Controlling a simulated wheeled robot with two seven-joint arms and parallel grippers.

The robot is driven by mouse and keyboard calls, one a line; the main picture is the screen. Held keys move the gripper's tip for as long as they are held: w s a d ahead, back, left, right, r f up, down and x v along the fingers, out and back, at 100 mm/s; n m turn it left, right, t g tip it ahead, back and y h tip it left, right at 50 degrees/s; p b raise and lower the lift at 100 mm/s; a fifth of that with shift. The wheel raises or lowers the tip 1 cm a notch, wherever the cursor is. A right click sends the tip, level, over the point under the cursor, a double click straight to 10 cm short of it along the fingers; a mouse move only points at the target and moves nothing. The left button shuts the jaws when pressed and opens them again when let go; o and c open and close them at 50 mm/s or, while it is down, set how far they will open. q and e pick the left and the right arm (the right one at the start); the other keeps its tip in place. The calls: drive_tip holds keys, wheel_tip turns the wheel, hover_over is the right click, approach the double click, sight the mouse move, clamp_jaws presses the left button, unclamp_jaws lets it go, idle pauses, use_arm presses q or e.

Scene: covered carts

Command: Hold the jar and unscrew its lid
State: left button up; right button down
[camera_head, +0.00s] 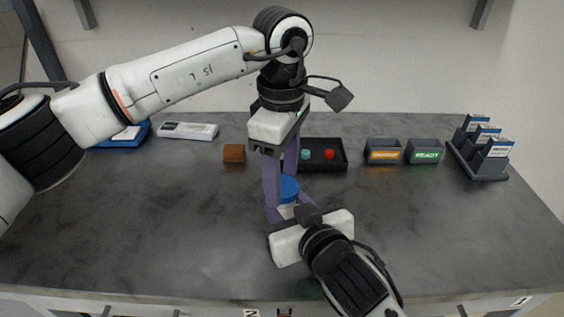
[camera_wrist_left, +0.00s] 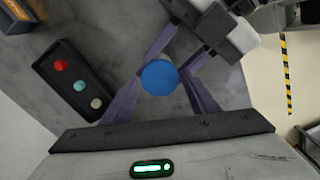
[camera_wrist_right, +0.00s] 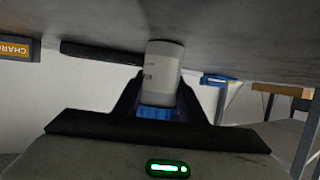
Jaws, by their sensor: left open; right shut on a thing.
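The jar (camera_wrist_right: 162,72) has a white body and a round blue lid (camera_head: 289,190). My right gripper (camera_wrist_right: 162,98) is shut on the jar's body from the near side, below the lid. My left gripper (camera_head: 281,200) points down from above, open, with its purple fingers on either side of the lid. In the left wrist view the lid (camera_wrist_left: 160,77) lies between those fingers; I cannot tell whether they touch it.
A black tray with coloured knobs (camera_head: 340,164) lies behind the jar, beside a brown block (camera_head: 234,153). Two labelled bins (camera_head: 384,152) and a rack of boxes (camera_head: 482,150) stand at the right. A white device (camera_head: 188,131) lies at the back left. The table's front left is clear.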

use_arm(q)
drive_tip(key=shift+c, duration=0.2)
drive_tip(key=c, duration=0.9)
drive_tip(key=shift+o, duration=0.2)
drive_tip(key=n, duration=0.5)
drive_tip(key=shift+n, duration=0.4)
drive_tip(key=n, duration=0.7)
drive_tip(key=shift+r, duration=0.2)
drive_tip(key=shift+r, duration=0.9)
